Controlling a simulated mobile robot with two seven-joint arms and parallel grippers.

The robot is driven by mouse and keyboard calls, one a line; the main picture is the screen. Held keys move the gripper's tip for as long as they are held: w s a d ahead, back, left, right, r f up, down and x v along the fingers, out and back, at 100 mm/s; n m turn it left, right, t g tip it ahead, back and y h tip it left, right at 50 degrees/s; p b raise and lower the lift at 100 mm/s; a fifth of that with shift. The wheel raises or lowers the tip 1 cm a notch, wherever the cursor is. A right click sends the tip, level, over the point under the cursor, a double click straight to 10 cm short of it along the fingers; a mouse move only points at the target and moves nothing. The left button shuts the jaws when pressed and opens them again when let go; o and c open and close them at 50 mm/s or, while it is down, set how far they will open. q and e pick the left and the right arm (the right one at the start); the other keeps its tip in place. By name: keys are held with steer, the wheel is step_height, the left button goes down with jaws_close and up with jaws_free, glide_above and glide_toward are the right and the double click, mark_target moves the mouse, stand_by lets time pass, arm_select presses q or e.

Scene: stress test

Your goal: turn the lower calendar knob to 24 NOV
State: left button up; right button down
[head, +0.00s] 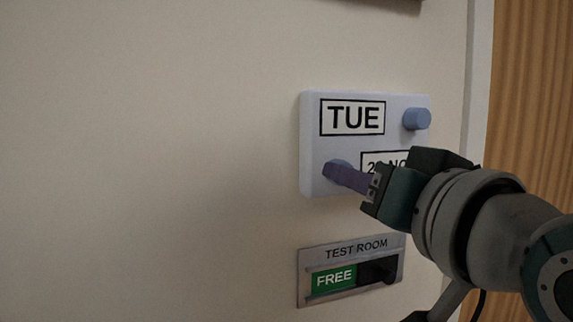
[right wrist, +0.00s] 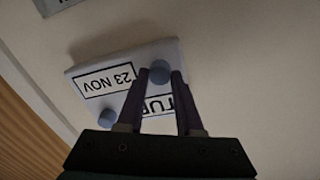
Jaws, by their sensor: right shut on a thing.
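The calendar (head: 310,145) is a pale blue-grey block on the wall. Its upper window (head: 352,117) reads TUE. Its lower window (head: 370,160) is partly hidden by my gripper in the head view; in the right wrist view the lower window (right wrist: 108,80) appears upside down and reads 23 NOV. The lower knob (right wrist: 159,70) is a round blue knob between the fingertips of my right gripper (right wrist: 160,75). In the head view my right gripper (head: 338,172) is shut on this knob at the calendar's lower left. The upper knob (head: 416,119) stands free at upper right.
A TEST ROOM sign (head: 345,249) with a green FREE slider (head: 334,278) is below the calendar. A wood-grained surface (head: 530,90) stands at the right beyond a pale edge. The wall left of the calendar is bare.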

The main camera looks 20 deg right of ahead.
steer(key=m+p, duration=0.2)
steer(key=m, duration=0.1)
steer(key=shift+m, duration=0.4)
stand_by(0.4)
steer(key=c, duration=0.6)
jaws_free()
steer(key=shift+o, duration=0.2)
